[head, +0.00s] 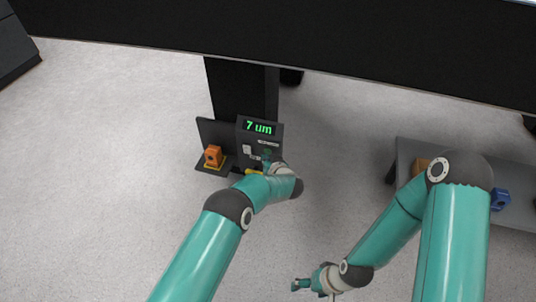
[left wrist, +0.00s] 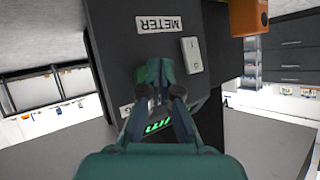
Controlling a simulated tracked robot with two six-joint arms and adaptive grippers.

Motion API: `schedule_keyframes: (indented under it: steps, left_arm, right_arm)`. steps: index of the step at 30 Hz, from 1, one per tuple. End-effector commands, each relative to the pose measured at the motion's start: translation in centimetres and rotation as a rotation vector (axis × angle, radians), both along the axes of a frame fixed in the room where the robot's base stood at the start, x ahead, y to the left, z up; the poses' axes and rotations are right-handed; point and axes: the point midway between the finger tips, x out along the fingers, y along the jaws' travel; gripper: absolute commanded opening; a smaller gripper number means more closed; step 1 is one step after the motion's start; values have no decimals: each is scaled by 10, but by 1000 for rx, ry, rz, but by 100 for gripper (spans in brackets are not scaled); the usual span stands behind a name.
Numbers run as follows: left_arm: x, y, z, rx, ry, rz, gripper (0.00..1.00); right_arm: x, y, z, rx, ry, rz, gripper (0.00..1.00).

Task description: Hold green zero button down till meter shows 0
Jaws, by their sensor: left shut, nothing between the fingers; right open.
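The meter (head: 260,146) is a dark box on a stand, and its lit green display (head: 258,127) reads "7 um". In the left wrist view the display (left wrist: 158,127) shows partly between my fingers. My left gripper (head: 267,157) is shut and empty, with its fingertips at the meter's front panel. The left wrist view shows the same fingertips (left wrist: 153,72) against the panel. They cover the green zero button's area, so I cannot tell whether they touch or press it. My right gripper (head: 297,285) is open and empty, low in the head view, away from the meter.
A white rocker switch (left wrist: 191,55) sits beside my left fingers on the panel. An orange block (head: 212,156) stands left of the meter. A grey bench (head: 410,152) at the right carries a blue part (head: 500,199). The pale floor (head: 110,180) at the left is clear.

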Motion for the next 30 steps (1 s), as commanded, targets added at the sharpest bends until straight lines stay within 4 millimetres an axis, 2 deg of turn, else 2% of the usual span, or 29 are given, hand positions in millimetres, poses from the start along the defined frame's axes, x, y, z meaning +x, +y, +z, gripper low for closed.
schedule_keyframes:
  steps: [3,30]
  left_arm:
    - [3,-1,0,-1,-2,-1,0]
    - [6,-2,0,0,-1,1,0]
  right_arm:
    - [0,0,-5,0,0,0,77]
    - [0,0,-11,0,0,0,77]
